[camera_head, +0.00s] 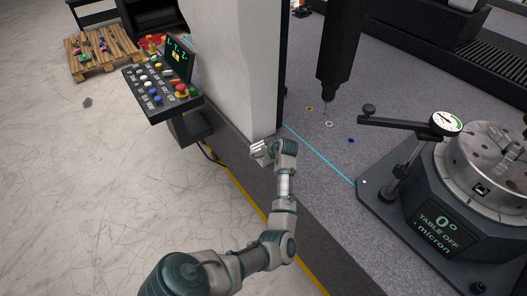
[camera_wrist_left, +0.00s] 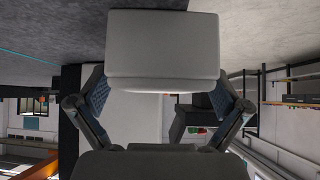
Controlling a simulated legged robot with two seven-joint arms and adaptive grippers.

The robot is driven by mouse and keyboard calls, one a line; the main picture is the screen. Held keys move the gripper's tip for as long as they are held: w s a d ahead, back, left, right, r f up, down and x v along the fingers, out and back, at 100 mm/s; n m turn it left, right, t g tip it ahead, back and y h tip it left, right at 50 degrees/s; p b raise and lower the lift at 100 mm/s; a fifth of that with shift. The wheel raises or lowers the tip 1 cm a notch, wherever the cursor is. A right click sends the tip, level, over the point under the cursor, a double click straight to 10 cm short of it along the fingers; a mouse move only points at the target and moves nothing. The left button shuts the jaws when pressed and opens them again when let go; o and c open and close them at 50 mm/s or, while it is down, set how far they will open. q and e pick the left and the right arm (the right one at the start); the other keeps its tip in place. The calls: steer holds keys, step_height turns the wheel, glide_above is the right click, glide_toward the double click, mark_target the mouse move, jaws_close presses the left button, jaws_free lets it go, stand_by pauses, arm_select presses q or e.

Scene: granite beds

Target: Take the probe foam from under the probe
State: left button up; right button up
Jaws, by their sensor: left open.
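The dark probe (camera_head: 340,45) points down over the grey granite bed, its thin tip (camera_head: 325,106) near small coloured rings. I see no foam block clearly under it. My left gripper (camera_head: 260,150) is at the bed's near edge, beside the foot of the pale column and left of the probe. In the left wrist view its open fingers (camera_wrist_left: 160,88) stand wide apart. A pale grey block (camera_wrist_left: 162,45) shows between and above the fingertips there; I cannot tell whether it is the probe foam or whether the fingers touch it. My right gripper is not in view.
An orange ring (camera_head: 309,109), a white ring (camera_head: 329,124) and a blue ring (camera_head: 351,140) lie on the bed. A rotary table (camera_head: 432,225) with a dial gauge (camera_head: 446,122) stands at right. The pale column (camera_head: 238,65) and control panel (camera_head: 162,85) stand at left.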

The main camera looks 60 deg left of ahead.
arm_select(q)
steer(key=shift+d+r, duration=0.1)
steer(key=v, duration=1.1)
steer(key=shift+d+r, duration=0.2)
steer(key=shift+d, duration=0.05)
steer(key=shift+w, duration=0.1)
